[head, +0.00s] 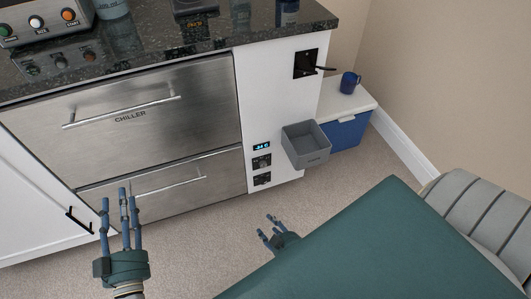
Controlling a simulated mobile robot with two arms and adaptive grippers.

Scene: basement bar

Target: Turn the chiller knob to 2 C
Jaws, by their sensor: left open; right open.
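The steel chiller (200,115) is a drawer front marked CHILLER, with a second steel drawer below it. On the white panel to its right is a small lit display (261,146), its digits too small to read surely. Below it are two small dark controls, an upper one (262,161) and a lower one (262,180); I cannot tell which is the chiller knob or where it points. My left gripper (120,198) is open and empty in front of the lower drawer. My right gripper (266,228) is open and empty, below the controls in the picture and apart from them.
A grey open bin (306,147) sticks out just right of the controls. A black lever fitting (307,64) is higher on the panel. A blue mug (349,82) stands on a white-topped blue box (345,132). The dark countertop (150,42) carries a button box (40,20).

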